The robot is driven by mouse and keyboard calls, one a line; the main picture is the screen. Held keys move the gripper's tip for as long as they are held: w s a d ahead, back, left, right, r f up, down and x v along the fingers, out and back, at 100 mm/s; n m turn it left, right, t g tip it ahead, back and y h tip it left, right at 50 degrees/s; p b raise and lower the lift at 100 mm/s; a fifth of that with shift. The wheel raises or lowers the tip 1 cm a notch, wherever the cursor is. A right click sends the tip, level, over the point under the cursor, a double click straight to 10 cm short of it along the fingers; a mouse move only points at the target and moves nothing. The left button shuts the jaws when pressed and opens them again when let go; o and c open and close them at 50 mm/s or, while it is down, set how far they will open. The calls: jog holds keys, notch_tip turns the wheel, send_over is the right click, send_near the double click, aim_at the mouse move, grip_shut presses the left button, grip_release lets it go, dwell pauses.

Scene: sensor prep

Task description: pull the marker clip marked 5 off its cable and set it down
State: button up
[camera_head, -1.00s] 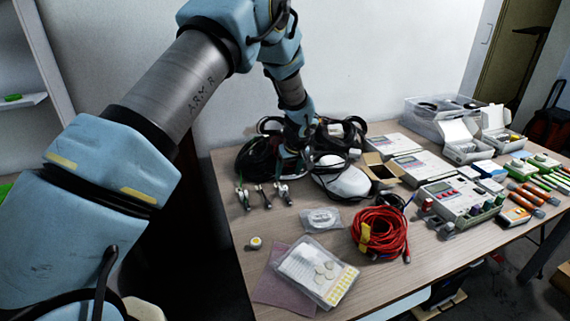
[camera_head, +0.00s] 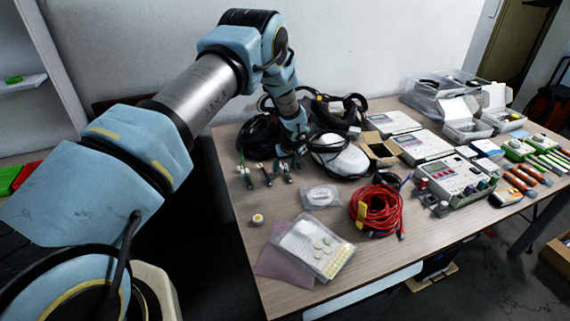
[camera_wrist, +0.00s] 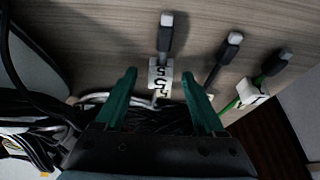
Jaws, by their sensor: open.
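The white marker clip marked 5 (camera_wrist: 160,78) sits around a cable in the wrist view, just below the cable's dark plug with a pale tip (camera_wrist: 165,34). My gripper (camera_wrist: 159,86) is open, with one green finger on each side of the clip's line. The clip lies at about fingertip level between them, and I see gaps on both sides. In the head view my gripper (camera_head: 291,157) is low over the table's back left, by the cable ends (camera_head: 264,174). The clip's number is too small to read there.
Two more cable plugs (camera_wrist: 225,50) lie right of the clip, one with a white clip (camera_wrist: 250,93) on a green cable. Bundled cables (camera_wrist: 35,140) crowd the lower left. A white rounded device (camera_head: 340,160) stands right of my gripper. Bare tabletop (camera_head: 235,205) shows at the left front.

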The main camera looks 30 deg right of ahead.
grip_shut()
dwell(0.9)
